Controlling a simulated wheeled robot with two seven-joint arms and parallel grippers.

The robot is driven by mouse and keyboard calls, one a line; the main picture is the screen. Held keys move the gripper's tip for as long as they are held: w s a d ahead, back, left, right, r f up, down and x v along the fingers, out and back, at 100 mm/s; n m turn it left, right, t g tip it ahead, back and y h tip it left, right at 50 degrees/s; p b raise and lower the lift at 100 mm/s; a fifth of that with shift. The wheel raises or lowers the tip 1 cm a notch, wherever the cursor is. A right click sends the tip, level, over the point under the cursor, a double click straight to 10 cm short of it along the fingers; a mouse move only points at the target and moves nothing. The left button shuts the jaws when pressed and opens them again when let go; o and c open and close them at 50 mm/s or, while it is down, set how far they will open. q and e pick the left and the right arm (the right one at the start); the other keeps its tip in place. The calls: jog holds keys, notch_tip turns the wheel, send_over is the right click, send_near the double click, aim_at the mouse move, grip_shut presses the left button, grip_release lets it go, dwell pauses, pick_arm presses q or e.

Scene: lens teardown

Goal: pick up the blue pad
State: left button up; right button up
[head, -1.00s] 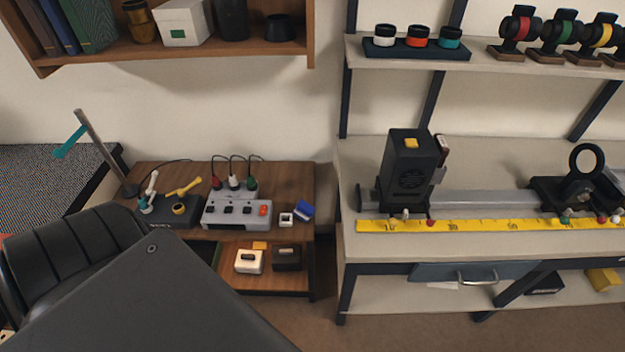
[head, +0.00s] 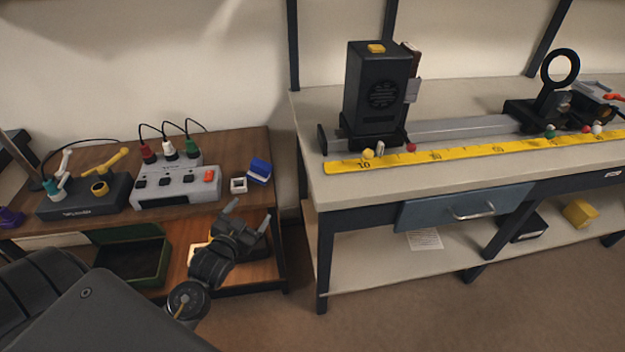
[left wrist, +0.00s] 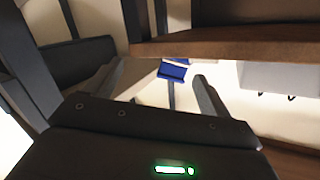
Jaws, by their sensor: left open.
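The blue pad (head: 259,170) is a small blue block with a pale lower edge near the front right of the wooden side table. My left gripper (head: 249,212) is open and empty, in front of the table's front edge and just below the pad in the head view. Its fingers point up and to the right, apart from the pad. In the left wrist view a small blue thing (left wrist: 172,72) shows between the open fingers, beside a brown board edge; I cannot tell for certain that it is the pad. My right gripper is not in view.
A small white square box (head: 238,185) sits left of the pad. A grey switch box (head: 178,187) with cables stands further left. The wooden table's edge and lower shelf with a green tray (head: 161,266) are close to my left arm. The pale bench (head: 308,150) stands to the right.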

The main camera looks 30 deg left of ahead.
aim_at(259, 173)
pick_arm(q)
jog(key=shift+t+y, duration=0.4)
jog(key=shift+t, duration=0.5)
jog(key=a+r, duration=0.1)
jog(key=w+a+r, duration=0.1)
jog(key=shift+w+a+r, duration=0.3)
jog(key=shift+a+r, duration=0.05)
jog(key=shift+r, duration=0.05)
jog(key=x, duration=0.5)
jog(key=shift+w, duration=0.25)
jog(key=x, duration=0.4)
jog(key=shift+w+b, duration=0.1)
jog(key=shift+b, duration=0.25)
jog(key=shift+w+a, duration=0.1)
jog(key=shift+w, duration=0.35)
jog(key=shift+r, duration=0.1)
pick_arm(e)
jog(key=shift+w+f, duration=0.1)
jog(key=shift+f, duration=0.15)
pick_arm(q)
jog(key=c, duration=1.1)
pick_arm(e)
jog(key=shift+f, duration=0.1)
